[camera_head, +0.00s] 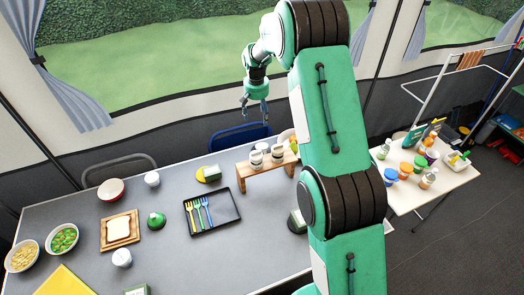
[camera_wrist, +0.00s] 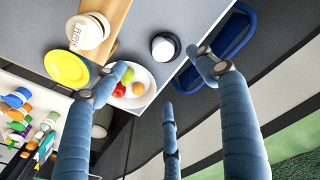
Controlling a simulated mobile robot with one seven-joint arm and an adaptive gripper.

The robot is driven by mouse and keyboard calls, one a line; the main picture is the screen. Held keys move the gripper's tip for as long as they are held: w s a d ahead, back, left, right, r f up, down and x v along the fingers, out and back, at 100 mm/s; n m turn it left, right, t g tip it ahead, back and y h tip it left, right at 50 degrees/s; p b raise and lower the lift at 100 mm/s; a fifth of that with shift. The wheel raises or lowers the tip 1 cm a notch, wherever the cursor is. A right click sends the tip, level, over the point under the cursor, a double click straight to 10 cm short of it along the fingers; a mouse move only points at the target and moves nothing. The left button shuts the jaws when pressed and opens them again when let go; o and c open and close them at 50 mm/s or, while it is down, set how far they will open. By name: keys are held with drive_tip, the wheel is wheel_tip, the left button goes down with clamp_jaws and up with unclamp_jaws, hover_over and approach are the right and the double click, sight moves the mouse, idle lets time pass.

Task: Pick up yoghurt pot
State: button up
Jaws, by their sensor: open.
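No pot is clearly readable as yoghurt. Small white pots stand on the grey table in the head view: one at the back left (camera_head: 152,179) and one at the front left (camera_head: 122,258). Their labels are too small to read. In the wrist view a round white-topped item (camera_wrist: 163,47) with a dark surround sits near the table edge, beyond the fingers; I cannot tell what it is. My gripper (camera_head: 256,107) hangs open and empty above the table's back edge, well above the blue chair. Its spread fingers (camera_wrist: 158,62) also show in the wrist view.
A wooden stand (camera_head: 264,168) carries two labelled jars. A black tray (camera_head: 228,216) holds coloured forks. A fruit plate (camera_wrist: 145,96) and yellow plate (camera_wrist: 67,67) lie near the table edge. A blue chair (camera_head: 238,137) stands behind. A white side table (camera_head: 438,186) holds several bottles.

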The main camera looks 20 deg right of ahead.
hover_over(262, 146)
wheel_tip(262, 146, down, 14)
drive_tip(key=shift+w+a+r+g, duration=0.1)
drive_tip(key=shift+a+r+g, duration=0.05)
drive_tip(key=shift+a+g, duration=0.2)
drive_tip(key=shift+d+f, duration=0.15)
drive_tip(key=shift+f, duration=2)
drive_tip(key=shift+d+f, duration=0.1)
drive_tip(key=shift+f, duration=2.05)
drive_tip(key=shift+b, duration=0.3)
drive_tip(key=shift+d+f+b, duration=0.1)
drive_tip(key=shift+f+b, duration=0.2)
drive_tip(key=shift+f, duration=2.3)
drive_tip(key=c, duration=1.3)
drive_tip(key=shift+c, duration=0.3)
